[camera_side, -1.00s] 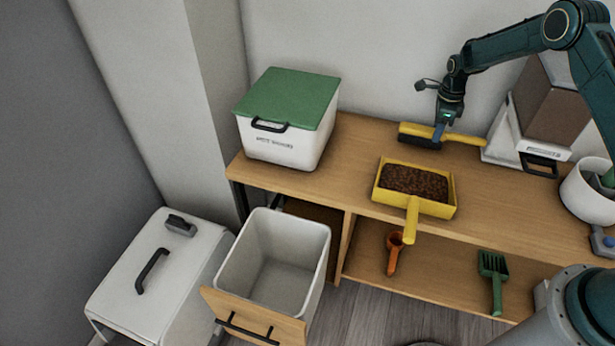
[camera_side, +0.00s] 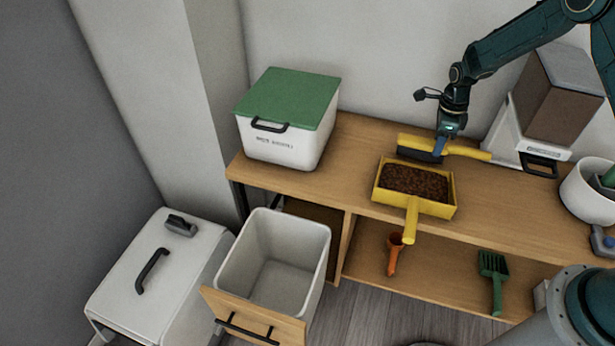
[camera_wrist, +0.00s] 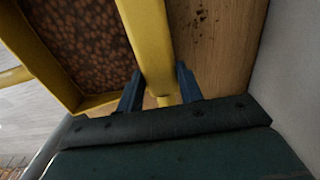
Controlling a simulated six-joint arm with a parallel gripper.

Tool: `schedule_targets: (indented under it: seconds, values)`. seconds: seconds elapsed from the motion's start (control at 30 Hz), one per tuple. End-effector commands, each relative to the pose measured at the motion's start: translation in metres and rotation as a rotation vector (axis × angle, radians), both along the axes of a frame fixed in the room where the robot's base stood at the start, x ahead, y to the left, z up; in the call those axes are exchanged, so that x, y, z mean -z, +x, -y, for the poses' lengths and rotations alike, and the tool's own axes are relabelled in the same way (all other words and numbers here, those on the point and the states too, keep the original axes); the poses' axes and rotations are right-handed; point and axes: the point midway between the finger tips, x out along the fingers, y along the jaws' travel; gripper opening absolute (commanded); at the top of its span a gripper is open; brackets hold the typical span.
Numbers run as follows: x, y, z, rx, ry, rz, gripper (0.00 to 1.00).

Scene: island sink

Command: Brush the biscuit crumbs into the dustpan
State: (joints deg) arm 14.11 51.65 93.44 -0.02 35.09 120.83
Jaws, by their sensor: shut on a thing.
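A yellow brush (camera_side: 409,143) with dark bristles is held by its handle in my gripper (camera_side: 440,149), which is shut on it. The handle sticks out to the right. In the wrist view the yellow brush (camera_wrist: 148,40) passes between my gripper's two dark fingers (camera_wrist: 160,95). The yellow dustpan (camera_side: 411,222) lies on the wooden bench in front of the brush, with brown crumbs (camera_side: 413,182) covering its floor. In the wrist view a few small dark crumbs (camera_wrist: 202,16) lie on the wood beside the brush. The bristles' contact with the bench cannot be made out.
A white bin with a green lid (camera_side: 288,98) stands at the bench's left end. A white-and-brown container (camera_side: 560,95) and a white pot (camera_side: 588,195) stand at the right. An open white bin (camera_side: 275,262) is below. An orange scoop (camera_side: 394,255) and green tool (camera_side: 494,275) are lower down.

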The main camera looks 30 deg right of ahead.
Motion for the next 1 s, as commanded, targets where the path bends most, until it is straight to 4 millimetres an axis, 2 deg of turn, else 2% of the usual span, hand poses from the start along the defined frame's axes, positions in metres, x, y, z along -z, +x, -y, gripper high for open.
schedule_targets:
  seconds: [0.6, 1.0]
  values:
    - [-0.057, 0.002, 0.001, 0.0, -0.001, 0.007, 0.15]
    - [-0.063, 0.001, 0.001, 0.0, -0.001, 0.004, 0.15]
